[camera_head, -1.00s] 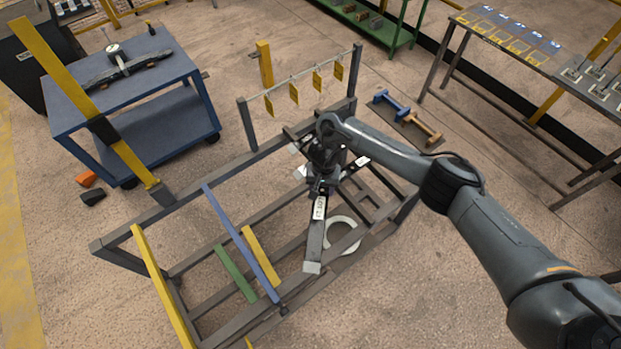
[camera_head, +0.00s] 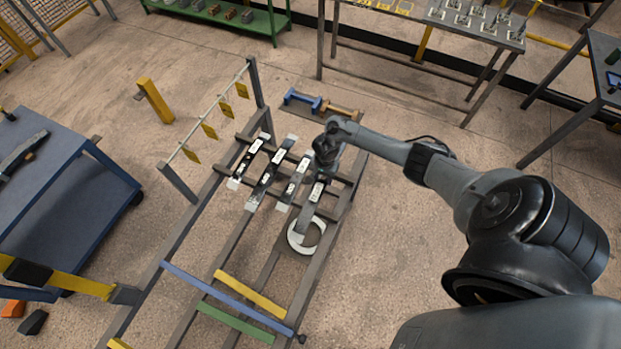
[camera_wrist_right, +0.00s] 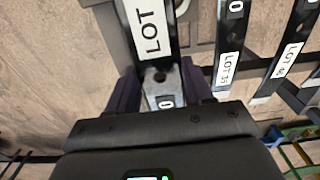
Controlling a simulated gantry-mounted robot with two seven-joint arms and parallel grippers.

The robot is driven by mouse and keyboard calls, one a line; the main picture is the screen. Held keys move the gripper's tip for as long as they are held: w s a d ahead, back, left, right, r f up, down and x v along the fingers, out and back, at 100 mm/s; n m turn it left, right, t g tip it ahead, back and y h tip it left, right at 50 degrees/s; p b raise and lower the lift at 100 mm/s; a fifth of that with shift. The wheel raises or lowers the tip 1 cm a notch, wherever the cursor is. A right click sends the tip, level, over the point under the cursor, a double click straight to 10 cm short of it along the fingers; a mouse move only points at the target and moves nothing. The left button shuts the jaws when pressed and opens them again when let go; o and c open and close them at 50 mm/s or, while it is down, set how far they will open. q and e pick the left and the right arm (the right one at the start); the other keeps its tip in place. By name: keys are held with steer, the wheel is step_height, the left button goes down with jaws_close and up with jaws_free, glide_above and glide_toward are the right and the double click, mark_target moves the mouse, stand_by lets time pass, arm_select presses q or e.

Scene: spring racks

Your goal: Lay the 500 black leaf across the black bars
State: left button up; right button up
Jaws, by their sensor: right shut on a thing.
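My right gripper (camera_head: 325,158) is shut on a dark leaf (camera_head: 318,191) with a white label, at the far right of the rack. In the right wrist view the leaf (camera_wrist_right: 148,28) sits between the two fingers of the gripper (camera_wrist_right: 160,85). Its label reads "LOT"; the rest of the number is hidden. Its near end hangs over a white ring in the head view. Three similar leaves (camera_head: 268,178) lie side by side to its left across the dark crossbars (camera_head: 222,168). I cannot tell whether the held leaf touches the bars. My left gripper is out of view.
The white ring (camera_head: 293,238) lies at the rack's right. Blue (camera_head: 225,295), yellow (camera_head: 250,295) and green (camera_head: 235,324) bars cross the rack's near part. A rail with yellow tags (camera_head: 209,130) stands along its left. A blue cart (camera_head: 60,240) is at left.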

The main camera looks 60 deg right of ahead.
mark_target(323, 178)
steer(key=shift+d, duration=0.2)
steer(key=shift+r, duration=0.1)
steer(key=shift+r+p, duration=0.1)
steer(key=shift+p, duration=0.5)
steer(key=shift+a+f+b, duration=0.1)
steer(key=shift+f+b, duration=1.3)
steer(key=shift+f, duration=0.85)
steer(key=shift+f+b, duration=0.8)
steer(key=shift+f, duration=0.55)
steer(key=shift+f, duration=0.1)
steer(key=shift+f+b, duration=0.4)
steer(key=shift+f, duration=0.1)
steer(key=shift+f, duration=0.35)
